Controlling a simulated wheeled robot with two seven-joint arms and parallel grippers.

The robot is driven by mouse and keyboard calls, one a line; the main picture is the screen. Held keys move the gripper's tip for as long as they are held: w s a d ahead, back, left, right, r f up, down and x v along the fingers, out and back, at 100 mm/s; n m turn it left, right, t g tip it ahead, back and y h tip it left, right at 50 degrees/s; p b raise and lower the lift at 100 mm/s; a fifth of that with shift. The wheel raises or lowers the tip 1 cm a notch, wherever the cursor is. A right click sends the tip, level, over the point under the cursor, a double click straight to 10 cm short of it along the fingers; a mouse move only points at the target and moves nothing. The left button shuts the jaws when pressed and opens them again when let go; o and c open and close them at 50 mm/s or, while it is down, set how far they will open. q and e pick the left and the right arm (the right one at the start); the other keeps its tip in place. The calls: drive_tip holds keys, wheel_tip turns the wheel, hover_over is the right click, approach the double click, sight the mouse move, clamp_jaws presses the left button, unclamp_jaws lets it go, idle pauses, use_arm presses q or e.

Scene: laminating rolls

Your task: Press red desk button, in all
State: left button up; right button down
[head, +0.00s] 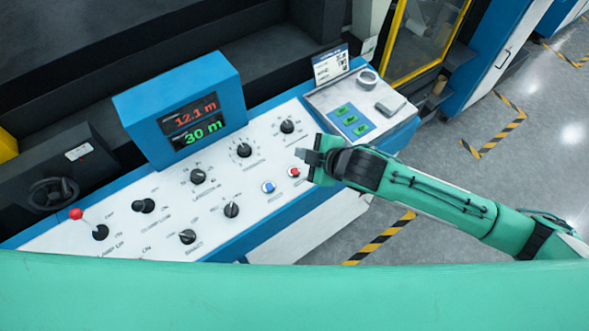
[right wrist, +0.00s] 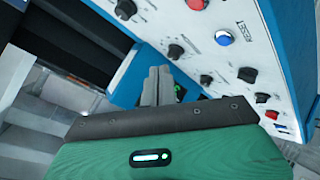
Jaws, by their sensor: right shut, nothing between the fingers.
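The red button (head: 294,172) sits on the white sloped control panel, just right of the blue button (head: 268,187). My right gripper (head: 303,155) is shut and empty, with its fingertips over the panel close to the red button in the head view; I cannot tell its exact height. In the right wrist view the shut fingers (right wrist: 158,86) point toward the panel, apart from the red button (right wrist: 197,4), which is cut by the top edge. The blue button (right wrist: 224,38) is beside it. My left gripper is not in view.
A blue display box (head: 190,105) reads 12.1 m and 30 m. A side shelf (head: 368,112) holds green switches, a tape roll and a grey block. Open floor (head: 500,150) lies right.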

drive_tip(key=b, duration=0.7)
hover_over(294, 171)
drive_tip(key=s+d, duration=0.2)
wheel_tip(294, 171, down, 6)
drive_tip(key=shift+w+f, duration=0.1)
drive_tip(key=shift+w+a+f+b, duration=0.15)
drive_tip(key=shift+f+b, duration=0.1)
drive_tip(key=shift+f, duration=0.4)
drive_tip(key=shift+w+a+f+b, duration=0.1)
drive_tip(key=shift+f+b, duration=0.15)
drive_tip(key=shift+f, duration=0.35)
idle(0.4)
drive_tip(key=shift+f, duration=0.4)
drive_tip(key=shift+w+f, duration=0.1)
drive_tip(key=shift+f, duration=0.25)
idle(0.5)
idle(0.4)
drive_tip(key=shift+r+p, duration=0.8)
drive_tip(key=shift+p, duration=0.15)
